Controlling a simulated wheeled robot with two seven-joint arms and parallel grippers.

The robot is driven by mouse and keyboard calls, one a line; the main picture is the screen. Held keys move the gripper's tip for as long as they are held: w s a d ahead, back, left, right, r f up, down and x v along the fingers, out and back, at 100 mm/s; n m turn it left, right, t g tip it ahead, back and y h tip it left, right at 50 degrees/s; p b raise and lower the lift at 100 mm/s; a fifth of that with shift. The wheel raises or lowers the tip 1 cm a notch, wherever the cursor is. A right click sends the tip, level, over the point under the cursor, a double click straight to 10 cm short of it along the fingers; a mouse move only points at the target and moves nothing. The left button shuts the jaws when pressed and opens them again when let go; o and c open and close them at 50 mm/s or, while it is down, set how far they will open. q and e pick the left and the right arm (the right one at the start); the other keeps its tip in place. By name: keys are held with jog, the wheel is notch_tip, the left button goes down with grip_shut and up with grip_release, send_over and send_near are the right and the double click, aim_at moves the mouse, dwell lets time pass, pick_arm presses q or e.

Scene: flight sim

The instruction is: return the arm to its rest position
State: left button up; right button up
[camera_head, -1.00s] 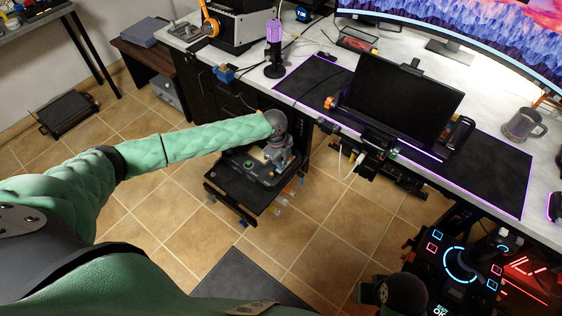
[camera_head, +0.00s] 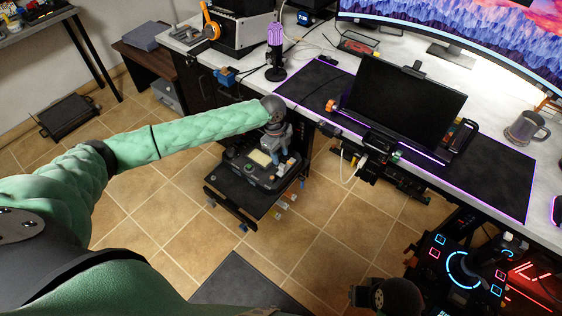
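My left arm, in a green padded sleeve, reaches in from the left. Its grey rounded wrist is above the grey control panel (camera_head: 236,166) on a black mount beside the desk. My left gripper (camera_head: 282,146) points down over the panel's right part, close to its grey controls. I cannot tell whether it touches them or whether its fingers are open. A dark rounded part at the bottom edge appears to be my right gripper (camera_head: 368,295), and its fingers are not clear.
The desk holds a black screen (camera_head: 400,105), a mug (camera_head: 524,128), a purple microphone (camera_head: 276,45) and a large curved monitor (camera_head: 470,30). A lit control panel (camera_head: 460,270) stands at lower right. Tiled floor (camera_head: 180,240) lies open below my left arm.

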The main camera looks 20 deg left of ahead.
pick_arm(q)
jog(key=shift+a+r, duration=0.1)
jog(key=shift+r, duration=0.55)
